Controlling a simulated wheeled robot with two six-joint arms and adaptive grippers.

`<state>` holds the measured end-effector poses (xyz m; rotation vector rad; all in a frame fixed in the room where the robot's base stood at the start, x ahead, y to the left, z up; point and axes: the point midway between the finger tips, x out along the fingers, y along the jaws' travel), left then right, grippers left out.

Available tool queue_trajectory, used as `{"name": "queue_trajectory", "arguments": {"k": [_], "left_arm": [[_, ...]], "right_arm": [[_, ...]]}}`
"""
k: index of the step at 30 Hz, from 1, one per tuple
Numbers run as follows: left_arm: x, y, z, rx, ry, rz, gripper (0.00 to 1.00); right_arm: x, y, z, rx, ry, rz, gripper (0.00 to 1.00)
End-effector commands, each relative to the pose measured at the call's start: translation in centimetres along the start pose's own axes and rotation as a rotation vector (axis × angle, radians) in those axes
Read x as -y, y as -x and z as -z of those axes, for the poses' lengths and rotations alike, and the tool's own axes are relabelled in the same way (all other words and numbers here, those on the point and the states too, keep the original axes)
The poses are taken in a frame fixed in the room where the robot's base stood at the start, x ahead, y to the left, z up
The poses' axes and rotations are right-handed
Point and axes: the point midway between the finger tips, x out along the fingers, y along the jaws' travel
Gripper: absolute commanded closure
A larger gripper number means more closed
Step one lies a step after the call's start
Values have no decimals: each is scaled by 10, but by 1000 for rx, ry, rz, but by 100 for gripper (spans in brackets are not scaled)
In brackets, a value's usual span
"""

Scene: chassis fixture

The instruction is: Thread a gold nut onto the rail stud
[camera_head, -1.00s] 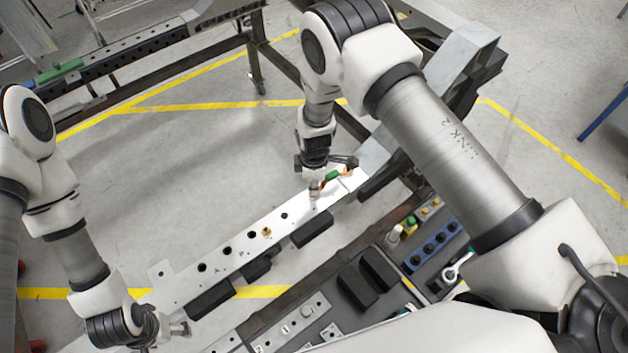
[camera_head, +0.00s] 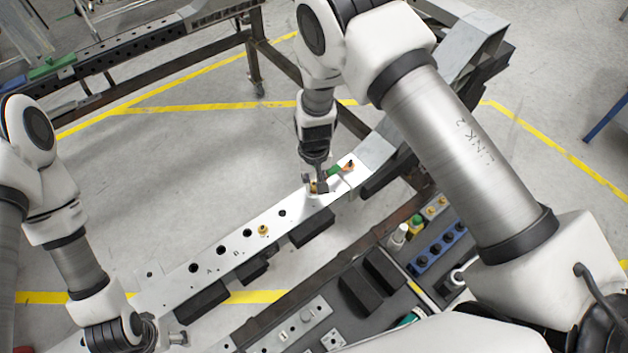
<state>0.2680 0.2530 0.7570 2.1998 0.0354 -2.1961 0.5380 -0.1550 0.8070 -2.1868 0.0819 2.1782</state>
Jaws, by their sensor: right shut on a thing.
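The light metal rail (camera_head: 205,262) runs diagonally across the middle, with a row of dark holes. A small gold piece (camera_head: 263,230) stands on it; I cannot tell whether it is a nut, a stud or both. My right gripper (camera_head: 317,187) points down at the rail's upper right part. It is shut on a small gold thing (camera_head: 314,187), apparently a gold nut, low at the rail surface. The fingers partly hide it, and a stud under it cannot be made out. My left gripper (camera_head: 176,339) is at the lower left, mostly hidden by its wrist, away from the gold pieces.
A green and orange item (camera_head: 341,169) lies on the rail just right of my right gripper. Dark blocks (camera_head: 312,229) sit along the rail's near side. A tray with a blue holder (camera_head: 436,247) and bottles (camera_head: 398,236) is at the lower right. Open floor lies beyond the rail.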

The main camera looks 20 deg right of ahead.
Motion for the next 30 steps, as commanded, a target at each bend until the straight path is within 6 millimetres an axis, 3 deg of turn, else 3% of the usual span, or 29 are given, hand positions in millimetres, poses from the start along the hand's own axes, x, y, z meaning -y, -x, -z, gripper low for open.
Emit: {"name": "queue_trajectory", "arguments": {"k": [4, 16, 20, 25, 26, 28, 30], "left_arm": [[0, -17, 0, 0, 0, 0, 30], [0, -42, 0, 0, 0, 0, 30], [0, -43, 0, 0, 0, 0, 30], [0, -42, 0, 0, 0, 0, 30], [0, -42, 0, 0, 0, 0, 30], [0, -42, 0, 0, 0, 0, 30], [0, -42, 0, 0, 0, 0, 30]], "right_arm": [[0, -11, -6, 15, -241, -5, 100], [0, -12, -6, 14, -1135, -13, 100], [0, -10, -6, 13, -1273, -14, 100], [0, -10, -6, 13, -1279, -14, 100], [0, -10, -6, 13, -1279, -14, 77], [0, -10, -6, 13, -1278, -14, 52], [0, -9, -5, 11, -1277, -12, 51]]}}
